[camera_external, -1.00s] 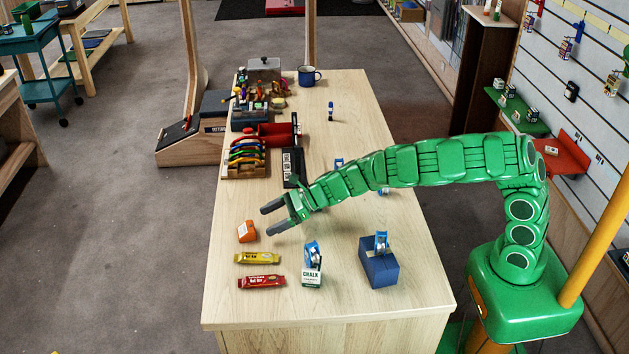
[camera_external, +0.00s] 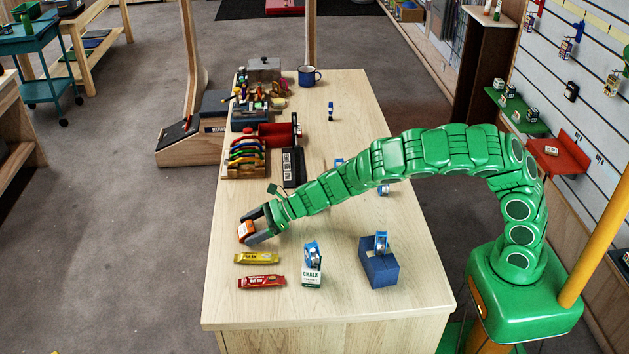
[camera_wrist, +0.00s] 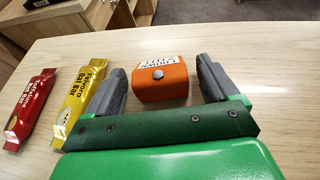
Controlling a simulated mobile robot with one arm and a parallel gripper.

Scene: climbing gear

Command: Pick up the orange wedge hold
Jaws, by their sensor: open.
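The orange wedge hold (camera_external: 246,231) lies on the wooden table near its left edge. In the wrist view the orange wedge hold (camera_wrist: 160,80) shows a bolt on its face and a white label on top. My gripper (camera_external: 251,229) is low at the table with its fingers on either side of the hold. In the wrist view my gripper (camera_wrist: 160,80) is open, and gaps show between each grey finger and the hold. The hold's underside is hidden.
A yellow bar (camera_external: 257,258) and a red bar (camera_external: 261,282) lie just in front of the hold. A chalk box (camera_external: 312,275) with a blue device on top and a blue block (camera_external: 379,268) stand to the right. A rack of colourful gear (camera_external: 246,157) stands behind.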

